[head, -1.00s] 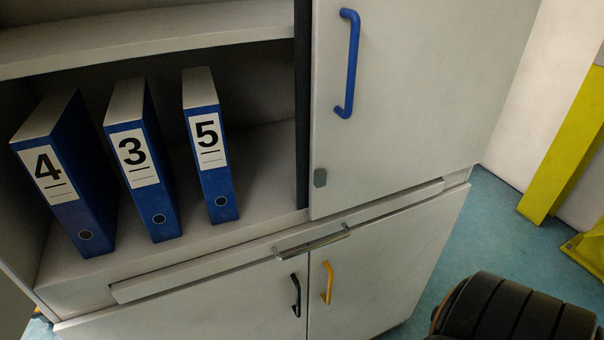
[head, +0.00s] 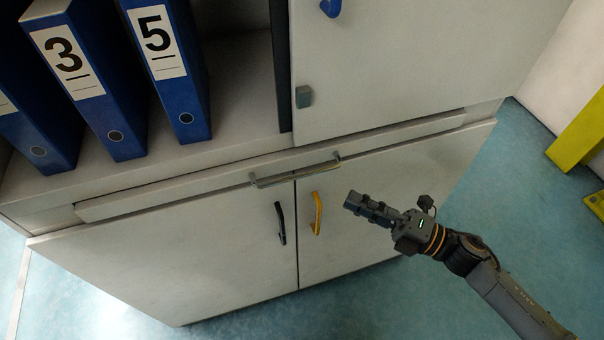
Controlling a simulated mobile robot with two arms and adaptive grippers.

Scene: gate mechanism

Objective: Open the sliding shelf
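The sliding shelf (head: 400,139) is a thin pale panel running across the cabinet between its upper and lower parts. It appears pushed in. A metal bar handle (head: 296,174) is at the middle of its front edge. My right gripper (head: 356,204) is in front of the lower right door, below and to the right of the metal handle, apart from it. Its fingers are seen from the side, so I cannot tell whether they are open or shut. I see nothing held in it. My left gripper is not in view.
The lower doors have a black handle (head: 280,223) and a yellow handle (head: 317,213). The upper right door (head: 400,60) is shut, with a blue handle (head: 331,7). Blue binders (head: 175,85) stand in the open compartment.

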